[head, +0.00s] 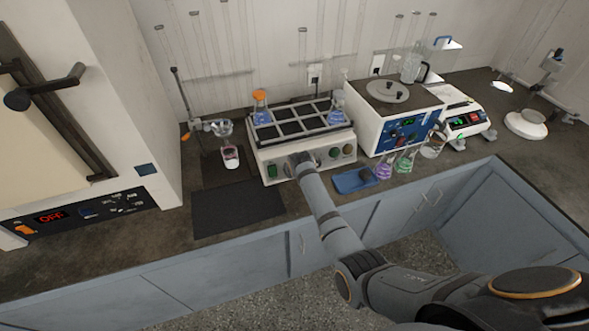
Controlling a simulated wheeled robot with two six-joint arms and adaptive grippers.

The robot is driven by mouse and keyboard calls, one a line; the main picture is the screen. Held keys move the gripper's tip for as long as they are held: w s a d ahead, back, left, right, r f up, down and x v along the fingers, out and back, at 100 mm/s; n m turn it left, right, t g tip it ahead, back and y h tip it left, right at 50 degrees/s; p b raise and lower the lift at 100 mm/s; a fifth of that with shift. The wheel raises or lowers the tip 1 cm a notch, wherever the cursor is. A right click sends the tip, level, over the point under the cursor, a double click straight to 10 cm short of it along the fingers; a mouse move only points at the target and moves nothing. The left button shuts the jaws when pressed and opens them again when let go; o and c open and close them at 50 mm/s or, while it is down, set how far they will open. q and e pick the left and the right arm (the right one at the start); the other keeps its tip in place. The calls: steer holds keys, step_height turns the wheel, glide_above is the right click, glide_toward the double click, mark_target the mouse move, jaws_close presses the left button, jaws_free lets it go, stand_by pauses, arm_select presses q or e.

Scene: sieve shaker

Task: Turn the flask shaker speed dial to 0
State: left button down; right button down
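The flask shaker (306,169) is a white box on the counter, with a dark rack on top holding flasks with blue liquid. Its front panel has a green switch (272,171) at the left and small round controls (337,154) at the right. My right gripper (299,159) is at the left-middle of this panel, seen from behind and above. It covers part of the panel, and the speed dial and its setting cannot be made out. Whether its fingers are open or shut on something cannot be told. My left gripper is not in view.
A dark mat (238,207) and a blue tray (355,181) lie in front of the shaker. Flasks with purple (384,170) and green liquid (404,162) stand by a white-and-blue device (405,132) at right. A flask on a stand (230,156) is at left.

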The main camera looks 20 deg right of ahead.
stand_by(0.5)
steer(key=c, duration=1)
jaws_free()
steer(key=v, duration=0.7)
steer(key=shift+s+r, duration=0.15)
